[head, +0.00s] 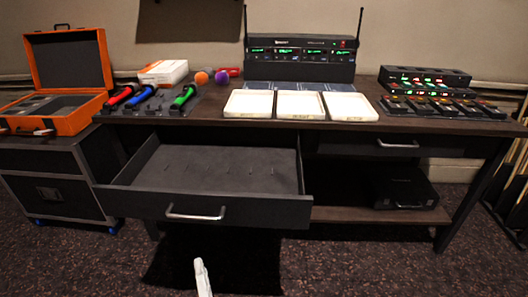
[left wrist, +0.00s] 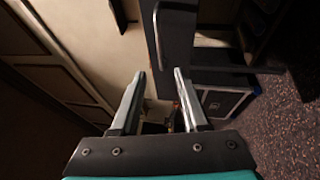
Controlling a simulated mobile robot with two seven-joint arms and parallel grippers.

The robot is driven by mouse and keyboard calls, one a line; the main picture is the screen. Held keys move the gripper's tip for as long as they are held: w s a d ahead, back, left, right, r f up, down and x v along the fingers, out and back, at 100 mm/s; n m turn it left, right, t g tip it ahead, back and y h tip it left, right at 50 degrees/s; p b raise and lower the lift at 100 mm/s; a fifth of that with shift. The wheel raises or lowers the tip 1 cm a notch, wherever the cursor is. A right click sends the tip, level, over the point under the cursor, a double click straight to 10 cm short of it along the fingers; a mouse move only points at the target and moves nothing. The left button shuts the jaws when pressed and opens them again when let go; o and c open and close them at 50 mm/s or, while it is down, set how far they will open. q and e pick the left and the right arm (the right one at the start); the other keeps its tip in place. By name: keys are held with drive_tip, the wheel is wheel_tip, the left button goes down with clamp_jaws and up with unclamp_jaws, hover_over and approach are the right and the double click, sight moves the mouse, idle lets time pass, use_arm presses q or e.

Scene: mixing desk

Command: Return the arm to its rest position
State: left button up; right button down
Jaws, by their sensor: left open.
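My left gripper (head: 202,270) shows at the bottom of the head view as a pale finger, in front of and below the open drawer. In the left wrist view my left gripper (left wrist: 160,75) has its two fingers apart with nothing between them. It touches nothing that I can see. My right gripper is in neither view.
The drawer (head: 225,165) is pulled out of the desk (head: 220,128) and looks empty. A black flight case (head: 55,190) stands left with an open orange case (head: 70,80) on it. Trays (head: 300,104), colored microphones (head: 183,97) and a receiver rack (head: 300,58) crowd the top. The carpet ahead is clear.

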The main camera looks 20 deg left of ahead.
use_arm(q)
drive_tip(key=s+d+f+m+g+h+p, duration=0.2)
drive_tip(key=d+f+m+h+p, duration=0.15)
drive_tip(key=f+m+h, duration=0.4)
drive_tip(key=s+d+f+m+g+h+p, duration=0.2)
drive_tip(key=d+f+m+g+h, duration=0.15)
drive_tip(key=f+m, duration=0.75)
drive_tip(key=s+a+f+m+g+p, duration=0.1)
drive_tip(key=s+a+f+m+g, duration=0.1)
drive_tip(key=s, duration=0.4)
drive_tip(key=s+a+f+m+g+p, duration=0.1)
drive_tip(key=s+a+f+m+g, duration=0.2)
drive_tip(key=s, duration=0.4)
drive_tip(key=s+a+f+m+g+p, duration=0.1)
drive_tip(key=s+a+f+m+g, duration=0.2)
drive_tip(key=s+f, duration=0.3)
drive_tip(key=shift+s+m+g, duration=0.2)
drive_tip(key=shift+m+g, duration=0.15)
drive_tip(key=shift+m, duration=0.5)
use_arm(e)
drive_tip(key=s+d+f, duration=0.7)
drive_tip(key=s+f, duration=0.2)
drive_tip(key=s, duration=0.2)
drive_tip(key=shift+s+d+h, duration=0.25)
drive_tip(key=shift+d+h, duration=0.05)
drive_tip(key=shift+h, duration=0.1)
use_arm(q)
drive_tip(key=shift+w+d, duration=0.1)
